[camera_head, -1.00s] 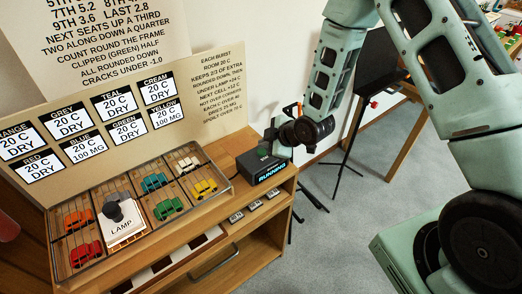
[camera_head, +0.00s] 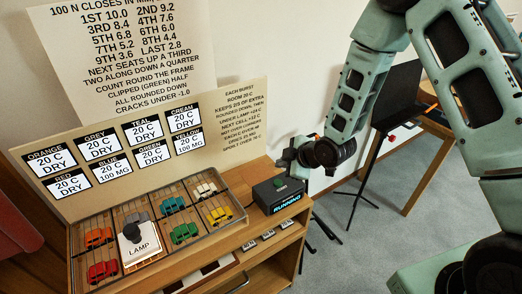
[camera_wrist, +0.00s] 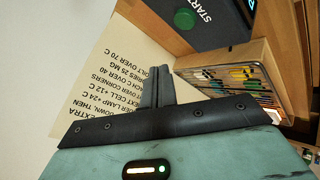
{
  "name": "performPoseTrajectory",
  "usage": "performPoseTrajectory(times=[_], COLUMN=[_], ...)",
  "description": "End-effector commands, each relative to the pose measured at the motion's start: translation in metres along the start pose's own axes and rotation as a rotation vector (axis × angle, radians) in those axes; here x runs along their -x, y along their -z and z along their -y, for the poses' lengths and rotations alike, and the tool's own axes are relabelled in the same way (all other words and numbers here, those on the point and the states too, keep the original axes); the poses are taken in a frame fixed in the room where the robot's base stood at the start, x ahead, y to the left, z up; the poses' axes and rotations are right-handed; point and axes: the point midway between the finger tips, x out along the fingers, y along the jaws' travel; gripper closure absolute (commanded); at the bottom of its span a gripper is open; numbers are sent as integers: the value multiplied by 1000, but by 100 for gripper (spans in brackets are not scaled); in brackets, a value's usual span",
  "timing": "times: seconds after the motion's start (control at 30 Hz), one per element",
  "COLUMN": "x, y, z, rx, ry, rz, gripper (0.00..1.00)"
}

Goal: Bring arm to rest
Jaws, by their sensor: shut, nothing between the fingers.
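My gripper (camera_wrist: 155,85) is shut and empty in the wrist view, its dark fingers together in front of the lettered board. In the head view my arm comes in from the right, and its end is above and behind the black box (camera_head: 282,196) at the right of the bench. The box's lit display reads "RUNNING". In the wrist view the box (camera_wrist: 218,28) shows a green button (camera_wrist: 184,18) beside the word START. The gripper is apart from the button. The fingertips are hard to make out in the head view.
A wire-sided tray (camera_head: 241,219) holds several toy cars in compartments, with a LAMP block (camera_head: 140,252) over one. Lettered boards (camera_head: 228,110) stand behind. A black stand (camera_head: 370,170) and a wooden table (camera_head: 430,165) are at the right. Grey floor (camera_head: 375,225) is open between.

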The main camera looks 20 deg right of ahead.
Motion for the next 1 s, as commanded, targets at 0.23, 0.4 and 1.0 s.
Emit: performPoseTrajectory(times=[0.23,0.4,1.0], x=[11,56,291], y=[18,66,134], z=[2,22,170], rx=[-32,-158,-586], ry=[30,134,390], rz=[19,112,629], gripper=[100,100,100])
